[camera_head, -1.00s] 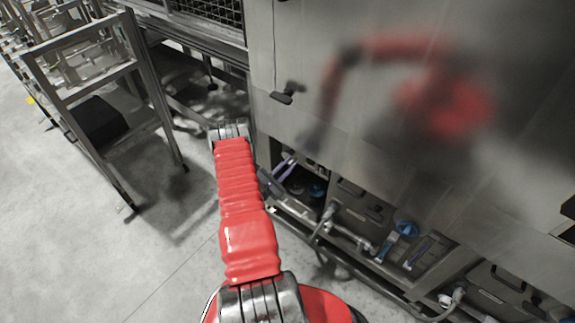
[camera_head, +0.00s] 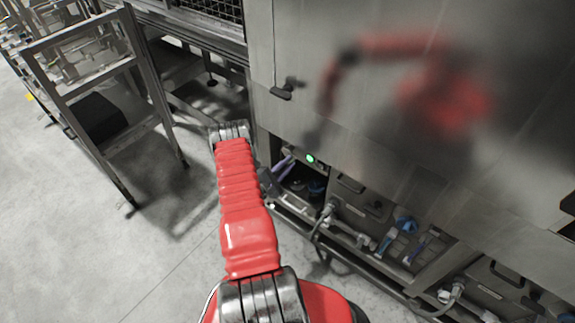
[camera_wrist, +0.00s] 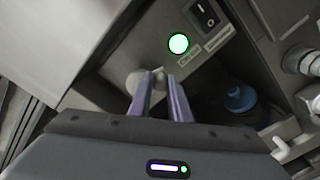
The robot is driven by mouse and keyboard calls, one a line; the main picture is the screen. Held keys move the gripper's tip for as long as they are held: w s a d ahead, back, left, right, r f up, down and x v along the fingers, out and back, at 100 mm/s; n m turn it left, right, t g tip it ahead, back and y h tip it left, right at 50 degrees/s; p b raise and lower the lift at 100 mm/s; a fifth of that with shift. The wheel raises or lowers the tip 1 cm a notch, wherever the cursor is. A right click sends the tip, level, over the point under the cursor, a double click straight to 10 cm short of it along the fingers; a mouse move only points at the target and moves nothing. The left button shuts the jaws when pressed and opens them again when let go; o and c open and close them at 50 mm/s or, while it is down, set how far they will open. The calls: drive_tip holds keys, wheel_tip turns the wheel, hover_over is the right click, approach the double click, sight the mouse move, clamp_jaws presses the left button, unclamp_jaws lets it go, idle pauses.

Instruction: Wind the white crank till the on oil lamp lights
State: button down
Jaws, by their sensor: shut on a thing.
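The white crank (camera_wrist: 138,81) shows as a pale rounded knob at my fingertips in the wrist view; the rest of it is hidden by the fingers. The on oil lamp (camera_wrist: 179,43) glows green on the grey panel just above the fingers. It also shows lit in the head view (camera_head: 309,158).
A black rocker switch (camera_wrist: 206,13) sits beside the lamp, with small labels below it. A blue-capped part (camera_wrist: 240,98) and pipe fittings stand at the right. A steel panel (camera_head: 400,110) overhangs the low bay.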

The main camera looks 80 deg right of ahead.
drive_tip(key=c, duration=1.6)
unclamp_jaws()
drive_tip(key=shift+c, duration=0.2)
drive_tip(key=shift+a, duration=0.1)
drive_tip(key=v, duration=1.3)
drive_tip(key=shift+w+a, duration=0.2)
drive_tip(key=shift+a, duration=0.05)
drive_tip(key=shift+f, duration=0.15)
